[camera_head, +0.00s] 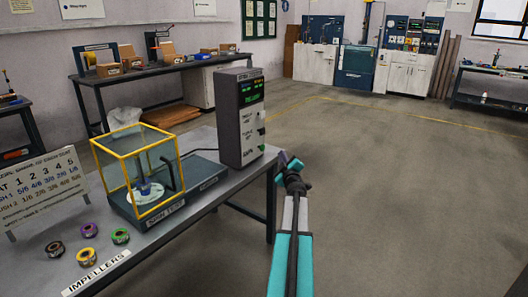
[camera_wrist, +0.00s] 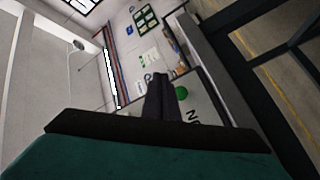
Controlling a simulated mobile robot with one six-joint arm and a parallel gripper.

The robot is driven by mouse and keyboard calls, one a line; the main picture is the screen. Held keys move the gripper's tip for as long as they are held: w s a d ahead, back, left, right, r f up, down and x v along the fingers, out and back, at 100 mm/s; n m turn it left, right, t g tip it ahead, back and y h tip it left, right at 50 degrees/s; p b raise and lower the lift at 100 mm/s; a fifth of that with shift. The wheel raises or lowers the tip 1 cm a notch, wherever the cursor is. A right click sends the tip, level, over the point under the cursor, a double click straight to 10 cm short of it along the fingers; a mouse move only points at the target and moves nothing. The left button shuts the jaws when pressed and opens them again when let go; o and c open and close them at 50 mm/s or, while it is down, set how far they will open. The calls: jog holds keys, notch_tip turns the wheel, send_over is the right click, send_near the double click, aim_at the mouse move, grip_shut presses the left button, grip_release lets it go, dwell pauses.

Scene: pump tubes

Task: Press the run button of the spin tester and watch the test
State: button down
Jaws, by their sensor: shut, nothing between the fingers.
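The spin tester stands on the grey table, with a yellow-framed clear enclosure (camera_head: 152,172) over a white disc with a blue part on it. Its upright dark control box (camera_head: 228,125) stands behind and to the right, with a lit green display (camera_head: 251,92) and a pale panel below. My gripper (camera_head: 285,159) is shut and empty, just right of the box's base in the head view. In the wrist view, its dark closed fingers (camera_wrist: 163,82) show beside a round green button (camera_wrist: 182,93) on a pale surface with partly hidden lettering. I cannot tell whether they touch it.
Several coloured impellers (camera_head: 88,230) lie near the table's front, by an IMPELLERS label (camera_head: 97,272). A printed board (camera_head: 46,190) stands at the left. A bench with boxes (camera_head: 150,66) is behind. Open floor (camera_head: 400,190) lies to the right.

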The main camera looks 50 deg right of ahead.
jog(key=w+b, duration=0.2)
jog(key=w, duration=0.4)
jog(key=shift+w+b, duration=0.4)
jog(key=shift+w, duration=1.35)
dwell(3.7)
jog(key=shift+s, duration=0.2)
jog(key=shift+s+p, duration=0.55)
jog(key=shift+s, duration=0.75)
jog(key=shift+s+p, duration=1.55)
jog(key=shift+s, duration=0.8)
